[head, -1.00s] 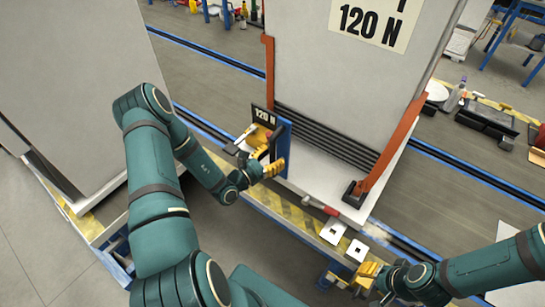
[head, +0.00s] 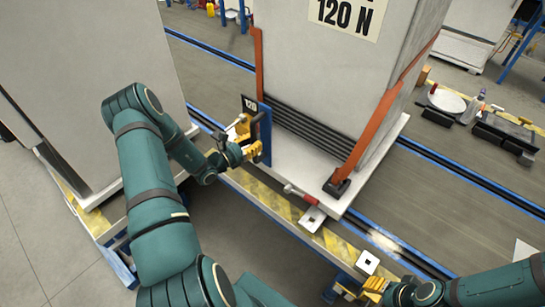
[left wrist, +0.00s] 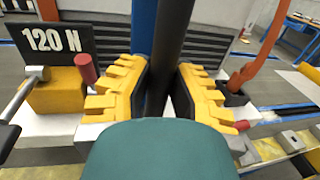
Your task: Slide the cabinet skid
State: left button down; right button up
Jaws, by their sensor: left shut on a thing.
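The tall grey cabinet (head: 315,90) stands upright on a white skid (head: 290,172), held by orange straps. Its front label reads 120 N. My left gripper (head: 254,150) is at the skid's left end, shut on a dark upright bar (left wrist: 170,45). A blue post (left wrist: 144,30) stands just beside that bar. A black 120 N sign (head: 250,104) is near the grip. My right gripper (head: 362,288) is low at the right, by the front edge of the striped rail; whether its fingers are open is not clear.
A second grey cabinet (head: 85,75) stands at the left, with a gap between the two. A yellow-striped rail (head: 265,200) runs along the front. A square plate (head: 367,262) lies on it. A black tray (head: 505,134) and loose items lie on the floor behind right.

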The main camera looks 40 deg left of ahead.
pick_arm(q)
jog(key=shift+w+a+r, duration=0.1)
jog(key=shift+a, duration=0.25)
jog(key=c, duration=0.8)
grip_release()
jog(key=shift+c, duration=0.2)
jog(key=v, duration=1.2)
